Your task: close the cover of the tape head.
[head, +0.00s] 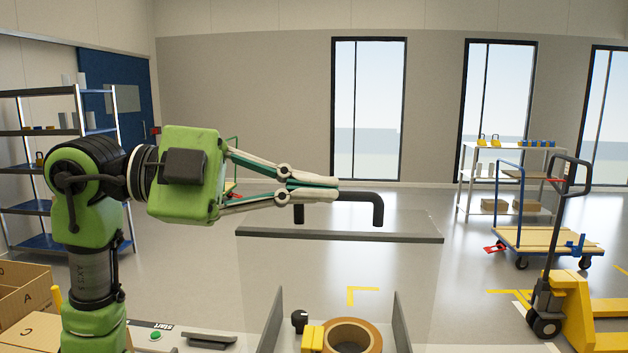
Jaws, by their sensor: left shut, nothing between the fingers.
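The cover (405,237) is a clear panel with a dark grey bar along its top edge. It appears to stand raised above the tape head. A black handle (376,202) sits on the bar. The tape head shows at the bottom, with a brown tape roll (372,329), a yellow part (313,338) and a black knob (299,320). My left gripper (336,188) is shut and empty, its fingers pointing right. Its tips overlap the left part of the handle in the picture; I cannot tell whether they touch it. My right gripper is not in view.
Grey side walls (404,322) flank the tape roll. A panel with a green start button (155,335) is at the bottom left, beside cardboard boxes (25,297). A yellow pallet jack (575,310), a cart (545,240) and shelves stand farther off. The floor between is open.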

